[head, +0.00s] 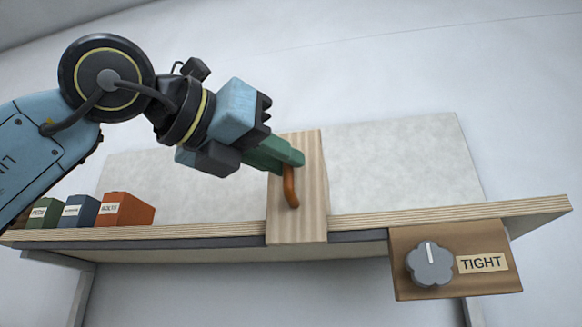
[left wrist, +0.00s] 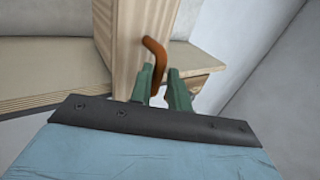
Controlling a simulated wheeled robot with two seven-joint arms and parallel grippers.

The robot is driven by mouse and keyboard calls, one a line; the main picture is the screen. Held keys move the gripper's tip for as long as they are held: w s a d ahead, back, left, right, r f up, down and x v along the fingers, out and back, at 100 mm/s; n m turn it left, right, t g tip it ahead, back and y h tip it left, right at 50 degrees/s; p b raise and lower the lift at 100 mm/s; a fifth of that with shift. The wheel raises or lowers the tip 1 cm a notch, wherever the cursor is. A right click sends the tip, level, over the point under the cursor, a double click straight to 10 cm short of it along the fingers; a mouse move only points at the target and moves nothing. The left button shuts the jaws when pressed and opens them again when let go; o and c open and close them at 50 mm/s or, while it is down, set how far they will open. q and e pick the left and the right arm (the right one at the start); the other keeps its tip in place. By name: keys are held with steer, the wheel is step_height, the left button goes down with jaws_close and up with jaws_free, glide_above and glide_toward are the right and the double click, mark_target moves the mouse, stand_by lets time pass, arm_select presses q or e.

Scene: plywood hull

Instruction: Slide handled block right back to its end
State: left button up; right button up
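The handled block (head: 310,190) is a pale wooden upright with a curved orange-brown handle (head: 290,188) on its face. It sits across the front edge of the plywood shelf, near the middle. In the left wrist view the block (left wrist: 132,45) is close ahead, and its handle (left wrist: 156,55) runs between the green fingers. My left gripper (head: 300,158) reaches in from the upper left, at the handle's upper part. Its fingers (left wrist: 162,78) are close together, one on each side of the handle, and look shut on it. The fingers hide part of the handle. My right gripper is not in view.
The shelf (head: 420,213) has a pale back panel (head: 400,160). Green, blue and orange labelled boxes (head: 128,209) stand at its left end. A wooden plate with a grey knob (head: 430,263) and a "TIGHT" label hangs below at right.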

arm_select(q)
steer(key=b+v, duration=0.1)
steer(key=v, duration=1)
steer(key=shift+b, duration=0.4)
steer(key=shift+d, duration=0.1)
